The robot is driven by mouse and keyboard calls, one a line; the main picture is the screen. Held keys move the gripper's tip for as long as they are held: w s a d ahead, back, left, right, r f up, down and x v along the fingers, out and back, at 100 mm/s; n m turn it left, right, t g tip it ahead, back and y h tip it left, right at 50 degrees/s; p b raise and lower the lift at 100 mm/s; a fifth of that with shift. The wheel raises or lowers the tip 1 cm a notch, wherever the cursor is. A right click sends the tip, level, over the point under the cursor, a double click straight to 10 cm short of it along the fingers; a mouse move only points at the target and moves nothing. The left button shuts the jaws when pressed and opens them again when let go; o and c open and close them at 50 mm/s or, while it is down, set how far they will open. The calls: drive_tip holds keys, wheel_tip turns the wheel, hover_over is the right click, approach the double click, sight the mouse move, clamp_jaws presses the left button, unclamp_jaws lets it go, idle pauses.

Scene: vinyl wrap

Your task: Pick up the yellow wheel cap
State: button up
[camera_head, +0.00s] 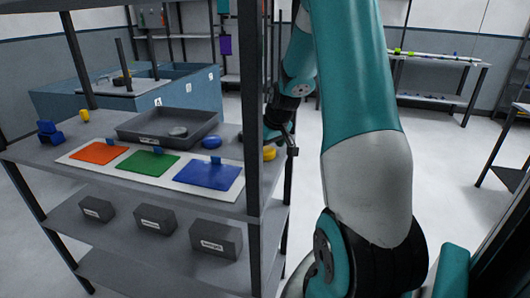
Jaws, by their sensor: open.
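A small round yellow piece, which looks like the yellow wheel cap (269,154), lies at the right end of the grey shelf top, just right of the front post. My gripper (290,148) is at the right edge of the shelf, close beside the cap. It is open, small and partly hidden by the shelf post and my arm. I cannot tell whether it touches the cap. Another small yellow piece (84,115) stands at the far left of the shelf top.
A white board (228,192) carries orange (98,152), green (148,163) and blue (209,174) sheets. Behind it is a grey tray (140,127) with a grey disc. Blue blocks (48,131) sit left. A dark upright post (250,100) stands near my gripper.

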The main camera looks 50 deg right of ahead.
drive_tip(key=shift+w+f, duration=0.2)
drive_tip(key=shift+f, duration=0.25)
drive_tip(key=shift+c, duration=0.3)
drive_tip(key=c, duration=1)
drive_tip(key=shift+o, duration=0.2)
drive_tip(key=shift+r, duration=0.1)
